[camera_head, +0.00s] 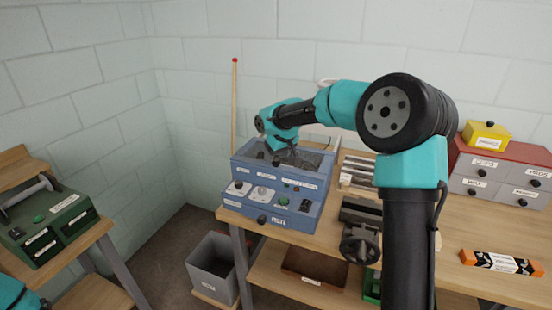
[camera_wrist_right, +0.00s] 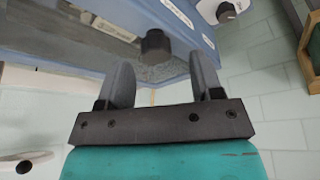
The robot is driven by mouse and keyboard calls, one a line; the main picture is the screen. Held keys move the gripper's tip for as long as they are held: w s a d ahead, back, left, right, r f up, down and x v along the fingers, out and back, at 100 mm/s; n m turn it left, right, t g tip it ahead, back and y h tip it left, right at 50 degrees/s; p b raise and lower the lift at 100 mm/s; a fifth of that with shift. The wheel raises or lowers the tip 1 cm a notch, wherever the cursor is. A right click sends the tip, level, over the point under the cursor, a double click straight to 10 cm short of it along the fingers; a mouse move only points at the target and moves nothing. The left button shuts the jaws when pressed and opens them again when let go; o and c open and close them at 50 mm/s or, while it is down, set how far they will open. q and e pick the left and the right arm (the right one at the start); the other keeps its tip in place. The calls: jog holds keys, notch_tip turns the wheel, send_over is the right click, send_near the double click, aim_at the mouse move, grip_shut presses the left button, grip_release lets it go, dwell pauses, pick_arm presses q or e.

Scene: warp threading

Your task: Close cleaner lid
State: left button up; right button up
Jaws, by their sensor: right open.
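The blue cleaner (camera_head: 272,205) stands on the left end of the wooden table, with knobs and labels on its front. Its top shows a blue rim around a grey surface (camera_head: 318,162); I cannot tell how far the lid is open. My right gripper (camera_head: 290,154) is over this top, partly hidden by its own arm. In the right wrist view my right gripper (camera_wrist_right: 160,68) is open, with a dark knob (camera_wrist_right: 156,45) between or just beyond its fingers. Contact with the knob cannot be told. My left gripper is out of view.
A red-tipped stick (camera_head: 234,105) stands behind the cleaner. A grey bin (camera_head: 212,265) is below on the floor side. A dark vise-like device (camera_head: 360,225) and an orange box (camera_head: 500,262) are to the right. A green machine (camera_head: 45,230) sits on the left table.

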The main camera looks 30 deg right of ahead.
jog(key=v, duration=1.5)
jog(key=shift+f, duration=0.1)
